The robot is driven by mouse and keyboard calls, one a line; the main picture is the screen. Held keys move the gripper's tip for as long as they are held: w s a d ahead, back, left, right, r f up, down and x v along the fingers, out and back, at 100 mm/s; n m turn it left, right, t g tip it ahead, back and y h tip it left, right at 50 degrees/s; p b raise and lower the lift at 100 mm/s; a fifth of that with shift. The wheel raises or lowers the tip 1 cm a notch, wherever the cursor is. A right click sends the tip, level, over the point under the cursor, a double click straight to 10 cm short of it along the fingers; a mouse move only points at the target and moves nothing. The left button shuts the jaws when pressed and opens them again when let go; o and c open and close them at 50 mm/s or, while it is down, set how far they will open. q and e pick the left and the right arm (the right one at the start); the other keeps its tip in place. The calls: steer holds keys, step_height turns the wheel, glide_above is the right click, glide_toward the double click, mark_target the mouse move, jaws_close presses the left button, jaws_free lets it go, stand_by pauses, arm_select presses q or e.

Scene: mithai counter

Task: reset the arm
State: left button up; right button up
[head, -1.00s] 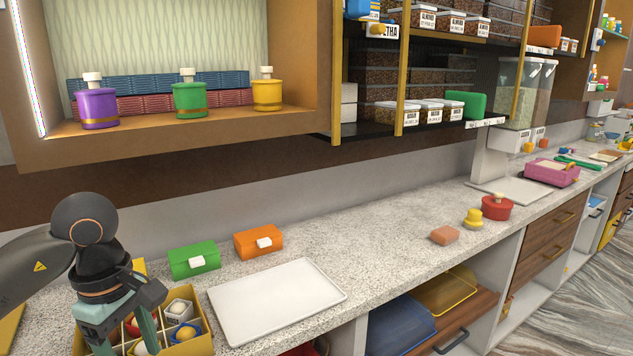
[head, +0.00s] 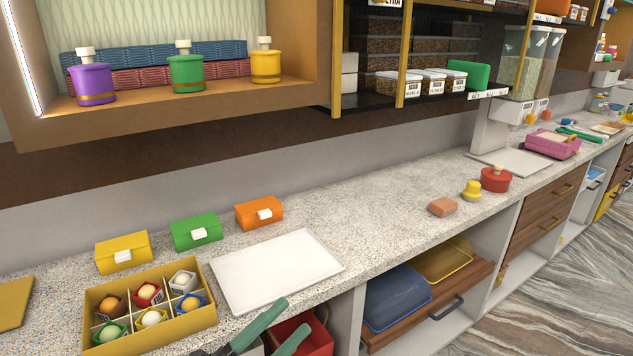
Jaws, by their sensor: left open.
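My left gripper (head: 279,318) is low at the bottom edge of the head view, in front of the counter's front edge. Its two green-grey fingers are spread apart with nothing between them. The rest of my left arm is almost wholly out of the picture. A yellow box with compartments (head: 98,294) sits on the counter to the left of the gripper, apart from it. Several round sweets in coloured cups (head: 152,317) fill its compartments. My right gripper does not show.
A white tray (head: 275,270) lies just behind the gripper. Yellow (head: 122,252), green (head: 196,231) and orange (head: 259,212) lidded boxes stand behind. A red bin (head: 312,338) is below the counter edge. The counter right of the tray is clear up to a sponge-like block (head: 442,207).

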arm_select(q)
steer(key=a+f+n+t+y, duration=0.2)
steer(key=a+f+n+y, duration=0.4)
steer(key=f+n+y, duration=0.45)
steer(key=s+a+f+n+g+y, duration=0.2)
steer(key=s+a+f+n+g, duration=0.1)
steer(key=s+f+n, duration=0.2)
steer(key=s+a+f+n+g+y+p, duration=0.1)
steer(key=s+f+n, duration=0.5)
steer(key=f, duration=0.8)
steer(key=s+a+g+y, duration=0.1)
steer(key=s+g, duration=0.1)
steer(key=s, duration=0.1)
steer(key=shift+s+a+f+g, duration=0.15)
steer(key=shift+a+f+g, duration=0.15)
steer(key=shift+a+g, duration=0.1)
steer(key=shift+n+y, duration=0.25)
